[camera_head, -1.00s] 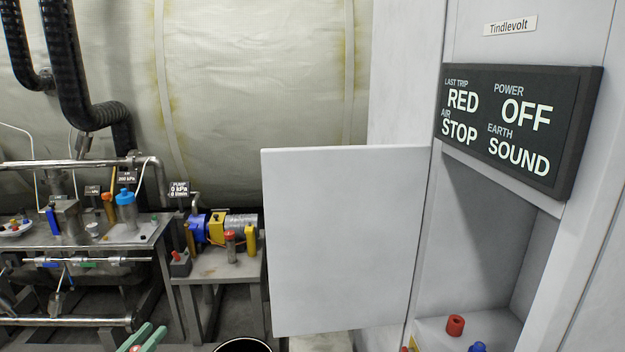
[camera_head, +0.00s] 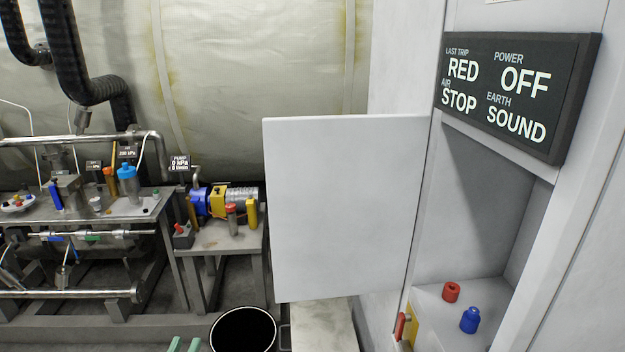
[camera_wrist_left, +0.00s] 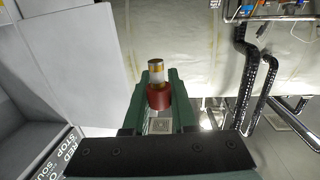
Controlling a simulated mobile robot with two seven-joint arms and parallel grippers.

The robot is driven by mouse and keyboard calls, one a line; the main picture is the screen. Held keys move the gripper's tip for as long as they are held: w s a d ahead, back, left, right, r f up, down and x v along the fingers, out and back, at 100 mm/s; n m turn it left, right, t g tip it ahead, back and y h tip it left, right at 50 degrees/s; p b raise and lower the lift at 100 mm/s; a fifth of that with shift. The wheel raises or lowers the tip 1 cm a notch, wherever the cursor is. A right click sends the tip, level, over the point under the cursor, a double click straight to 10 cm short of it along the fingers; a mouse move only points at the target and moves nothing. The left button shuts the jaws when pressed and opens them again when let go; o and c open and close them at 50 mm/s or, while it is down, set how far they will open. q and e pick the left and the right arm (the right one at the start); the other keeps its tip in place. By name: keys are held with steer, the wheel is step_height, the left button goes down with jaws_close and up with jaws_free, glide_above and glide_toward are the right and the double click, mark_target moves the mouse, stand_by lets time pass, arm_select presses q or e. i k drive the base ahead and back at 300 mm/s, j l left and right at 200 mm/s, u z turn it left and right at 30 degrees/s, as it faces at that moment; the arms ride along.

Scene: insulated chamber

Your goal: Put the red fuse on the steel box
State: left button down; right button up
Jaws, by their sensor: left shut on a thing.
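My left gripper (camera_wrist_left: 158,97) is shut on the red fuse (camera_wrist_left: 159,97), a dark red cylinder with a pale middle and a brass end, in the left wrist view. In the head view only the green fingertips of this gripper (camera_head: 183,345) show at the bottom edge, and the fuse is out of sight there. A grey steel box (camera_head: 72,190) appears to stand on the bench at the left, well beyond the gripper. My right gripper is not in view.
A white cabinet door (camera_head: 345,210) stands open in the middle. Inside the cabinet are a red piece (camera_head: 451,291) and a blue piece (camera_head: 470,320). A small table (camera_head: 225,240) holds a pump and bottles.

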mark_target(312, 314)
steer(key=i+j, duration=0.2)
steer(key=j, duration=0.15)
steer(key=i+j, duration=0.2)
steer(key=j, duration=0.2)
steer(key=i+j, duration=0.15)
steer(key=j, duration=0.2)
steer(key=i+j, duration=0.2)
steer(key=j, duration=0.15)
steer(key=i+j, duration=0.2)
steer(key=j, duration=0.2)
steer(key=i+j, duration=0.2)
steer(key=j, duration=0.15)
steer(key=i+j, duration=0.2)
steer(key=j, duration=0.15)
steer(key=i+j+z, duration=0.15)
steer(key=j, duration=0.2)
steer(key=i+j+z, duration=0.15)
steer(key=j, duration=0.2)
steer(key=z, duration=2.3)
